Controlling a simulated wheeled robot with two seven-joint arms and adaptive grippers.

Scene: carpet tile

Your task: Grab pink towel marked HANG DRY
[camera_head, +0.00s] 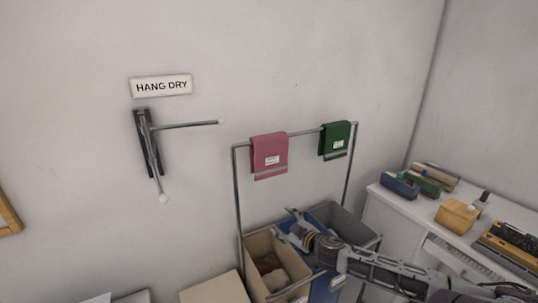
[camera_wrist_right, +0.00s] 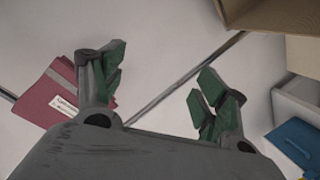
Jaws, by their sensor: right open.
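The pink towel (camera_head: 268,153) hangs folded over the left part of a metal rail, with a small white label on its front. It also shows in the right wrist view (camera_wrist_right: 58,98), at the left, partly behind one finger. My right gripper (camera_head: 290,227) is open and empty, below the towel and in front of the bins. In the right wrist view its two fingers (camera_wrist_right: 160,95) are spread wide with nothing between them but the rail's post and wall behind. My left gripper is not in view. The label's text is too small to read.
A dark green towel (camera_head: 335,140) hangs on the rail's right part. A HANG DRY sign (camera_head: 161,86) is on the wall above a two-armed bracket (camera_head: 148,140). Below the rail stand a tan bin (camera_head: 257,250) and a grey bin (camera_head: 352,221). A white cabinet (camera_head: 385,207) with objects stands right.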

